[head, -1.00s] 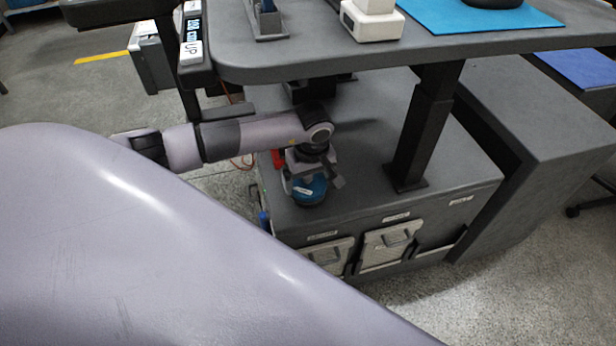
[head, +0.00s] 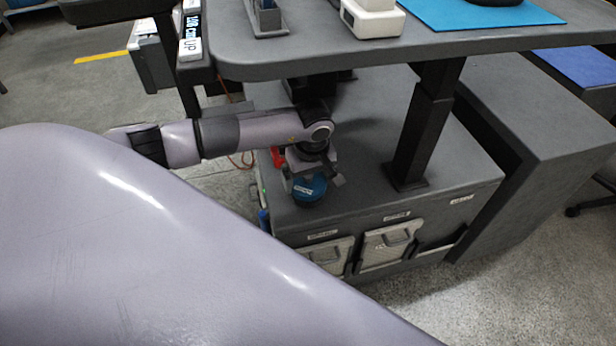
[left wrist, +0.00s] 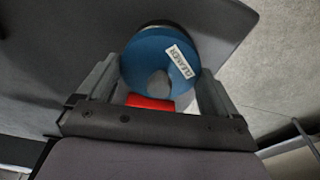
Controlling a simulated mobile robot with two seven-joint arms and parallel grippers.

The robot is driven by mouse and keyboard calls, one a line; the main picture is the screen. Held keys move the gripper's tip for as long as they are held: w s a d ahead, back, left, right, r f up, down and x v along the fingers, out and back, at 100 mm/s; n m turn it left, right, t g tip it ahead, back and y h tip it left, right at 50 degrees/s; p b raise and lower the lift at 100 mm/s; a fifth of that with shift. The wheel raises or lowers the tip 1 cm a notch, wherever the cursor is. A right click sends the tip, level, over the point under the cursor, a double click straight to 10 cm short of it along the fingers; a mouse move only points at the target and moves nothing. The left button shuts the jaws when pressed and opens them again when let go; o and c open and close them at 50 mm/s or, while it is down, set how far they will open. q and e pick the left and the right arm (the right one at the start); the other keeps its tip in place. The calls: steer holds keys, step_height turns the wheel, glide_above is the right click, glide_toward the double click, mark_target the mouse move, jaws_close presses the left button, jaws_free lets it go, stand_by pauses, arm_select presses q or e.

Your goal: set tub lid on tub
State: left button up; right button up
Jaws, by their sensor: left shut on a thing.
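The tub lid (head: 312,187) is a blue disc with a white label, low on the grey lower deck under the bench. In the left wrist view the lid (left wrist: 143,58) shows a grey knob and a label reading CLEANER. My left gripper (head: 312,180) reaches down to it, and its fingers stand on both sides of the disc, shut on the lid. A dark round body, seemingly the tub (head: 314,204), shows just under the lid. Most of it is hidden, and I cannot tell whether lid and tub touch. My right gripper is not in view.
The bench top (head: 330,62) overhangs my left arm, and a dark post (head: 418,125) stands right of the gripper. A red thing (head: 277,157) is close behind the gripper. The lower deck (head: 460,170) is bare to the right, with drawers (head: 388,246) below its front edge.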

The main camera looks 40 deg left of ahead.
arm_select(q)
steer(key=shift+f+b, duration=0.5)
steer(key=shift+f, duration=0.15)
steer(key=o, duration=0.7)
